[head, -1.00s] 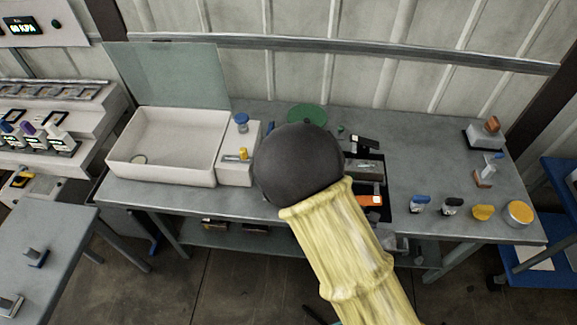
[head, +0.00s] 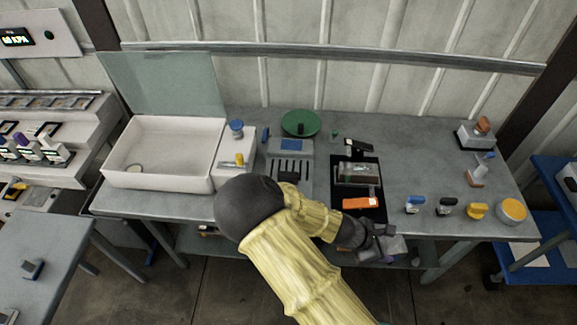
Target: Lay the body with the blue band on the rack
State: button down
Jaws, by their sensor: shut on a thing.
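My gripper (head: 388,238) is at the front edge of the main bench, right of centre, at the end of my yellow-sleeved arm. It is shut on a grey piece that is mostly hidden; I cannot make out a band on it. Several white and dark pieces stand on the stepped rack at the far left (head: 70,118), with blue (head: 4,146) and purple (head: 22,139) parts showing. A small piece with a blue top (head: 414,204) stands on the bench right of my gripper. A grey slotted block (head: 290,172) lies behind my arm.
A white open bin (head: 165,178) fills the bench's left. A black tray (head: 371,208) holds an orange-and-white item (head: 361,203) and a metal block (head: 357,172). Black, yellow and orange pieces stand to the right. A side table (head: 50,235) is at lower left.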

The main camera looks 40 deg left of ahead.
jog(key=w+d+n+t+y, duration=0.1)
jog(key=w+d+n+y, duration=0.2)
jog(key=w+d, duration=0.3)
jog(key=w+d+r+n+t+y, duration=0.1)
jog(key=w+d+n+y, duration=0.2)
jog(key=w+d+n, duration=0.3)
jog(key=d, duration=0.5)
jog(key=shift+w+d+r+t+y, duration=0.2)
jog(key=shift+d+t+y, duration=0.1)
jog(key=shift+d+t, duration=0.1)
